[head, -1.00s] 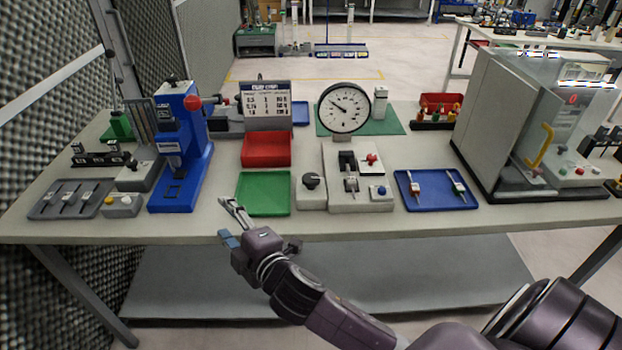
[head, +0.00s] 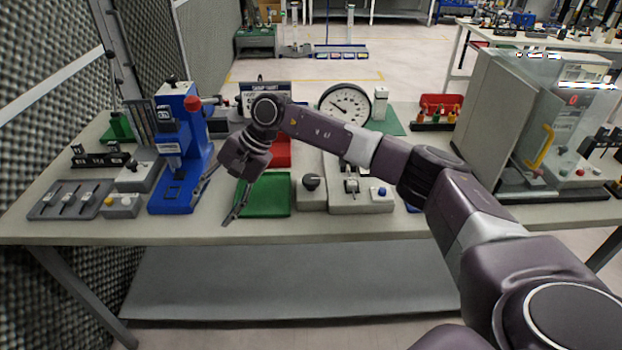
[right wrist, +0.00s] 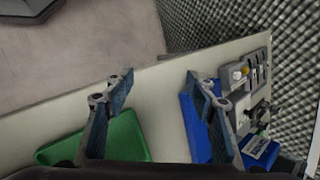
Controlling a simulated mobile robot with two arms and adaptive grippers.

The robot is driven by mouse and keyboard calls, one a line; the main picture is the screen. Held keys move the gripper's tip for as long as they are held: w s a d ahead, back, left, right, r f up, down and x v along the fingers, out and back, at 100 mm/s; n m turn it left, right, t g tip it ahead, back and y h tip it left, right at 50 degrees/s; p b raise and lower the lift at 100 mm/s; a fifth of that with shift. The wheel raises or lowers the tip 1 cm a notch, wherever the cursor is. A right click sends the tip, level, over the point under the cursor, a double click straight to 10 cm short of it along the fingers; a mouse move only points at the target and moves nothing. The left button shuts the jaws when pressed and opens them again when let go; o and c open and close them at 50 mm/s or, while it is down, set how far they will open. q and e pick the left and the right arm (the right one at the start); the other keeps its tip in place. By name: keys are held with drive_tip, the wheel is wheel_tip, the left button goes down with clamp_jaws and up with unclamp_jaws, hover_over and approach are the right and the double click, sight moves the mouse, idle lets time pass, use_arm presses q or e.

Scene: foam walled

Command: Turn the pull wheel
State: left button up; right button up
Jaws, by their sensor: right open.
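A blue press (head: 180,165) stands upright on the left of the bench, with a round red knob (head: 193,103) on its upper right side. I cannot tell for sure which part is the pull wheel. My right gripper (head: 212,206) points down in front of the press, between its base and the green tray (head: 268,196). Its fingers are spread and empty, apart from the red knob. In the right wrist view, the open fingers (right wrist: 160,84) have the blue press base (right wrist: 192,128) at the right and the green tray (right wrist: 110,140) at the left. My left gripper is not in view.
A grey box with a black knob (head: 311,182) and a switch box (head: 358,201) stand right of the green tray. A red bin (head: 281,152) and a round gauge (head: 345,104) are behind. Small control boxes (head: 122,205) lie left of the press. The bench's front strip is clear.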

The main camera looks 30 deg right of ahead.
drive_tip(key=d+r+n+h, duration=0.1)
drive_tip(key=d+h, duration=0.1)
drive_tip(key=d, duration=0.6)
drive_tip(key=d+r+h, duration=0.2)
drive_tip(key=d+h, duration=0.1)
drive_tip(key=d, duration=0.4)
wheel_tip(320, 180, up, 3)
drive_tip(key=g+h, duration=0.2)
hover_over(311, 178)
drive_tip(key=shift+a+f+n, duration=0.1)
drive_tip(key=shift+n, duration=0.2)
drive_tip(key=shift+s+d+f, duration=0.15)
drive_tip(key=shift+d+f, duration=0.05)
wheel_tip(311, 178, down, 7)
drive_tip(key=shift+a+f+p, duration=0.1)
drive_tip(key=shift+f+p, duration=0.05)
drive_tip(key=shift+p, duration=0.5)
drive_tip(key=c, duration=1.2)
drive_tip(key=shift+o, duration=0.2)
